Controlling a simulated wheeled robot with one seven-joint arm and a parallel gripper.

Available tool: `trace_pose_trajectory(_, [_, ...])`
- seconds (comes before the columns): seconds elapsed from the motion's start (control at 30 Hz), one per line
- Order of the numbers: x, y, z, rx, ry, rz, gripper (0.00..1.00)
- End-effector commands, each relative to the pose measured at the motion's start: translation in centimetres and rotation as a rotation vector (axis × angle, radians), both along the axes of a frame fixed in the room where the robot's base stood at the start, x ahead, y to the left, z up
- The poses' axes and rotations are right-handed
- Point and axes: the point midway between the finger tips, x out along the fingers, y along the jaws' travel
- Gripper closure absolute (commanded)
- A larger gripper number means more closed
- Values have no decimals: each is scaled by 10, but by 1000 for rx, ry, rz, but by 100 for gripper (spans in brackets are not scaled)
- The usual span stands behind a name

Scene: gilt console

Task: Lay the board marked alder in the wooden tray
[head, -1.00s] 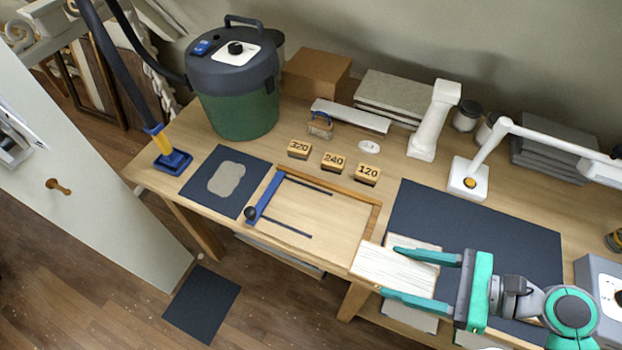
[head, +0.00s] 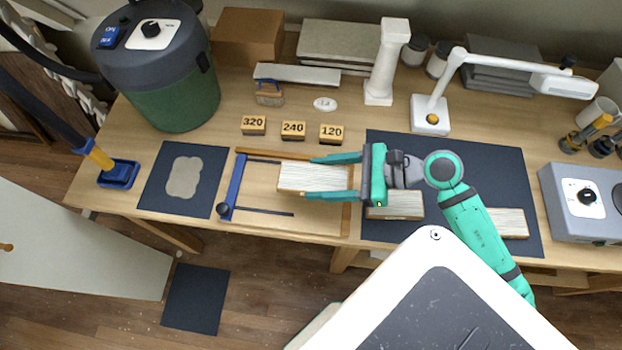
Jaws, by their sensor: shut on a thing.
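My gripper (head: 307,177) is shut on a pale, wood-grained board (head: 318,178), one finger along each long side. The board lies level over the right part of the wooden tray (head: 345,220), inside its outline as seen from here. I cannot tell whether it touches the tray floor. The tray has a low wooden rim at the back and right, and a blue bar (head: 233,187) with dark rods at its left. No marking on the held board can be read, so the word alder does not show.
Two other pale boards, one (head: 395,208) beside my gripper and one (head: 510,223) farther right, lie on the dark mat (head: 460,160). Sanding blocks marked 320 (head: 253,125), 240 (head: 293,131) and 120 (head: 331,134) stand behind the tray.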

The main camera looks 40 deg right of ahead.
Motion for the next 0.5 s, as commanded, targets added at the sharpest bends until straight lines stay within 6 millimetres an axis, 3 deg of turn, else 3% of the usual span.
trace_pose_trajectory(0.2, [22,1,-28,2,0,-5,67])
trace_pose_trajectory(0.5, [36,2,-44,2,-1,-4,67])
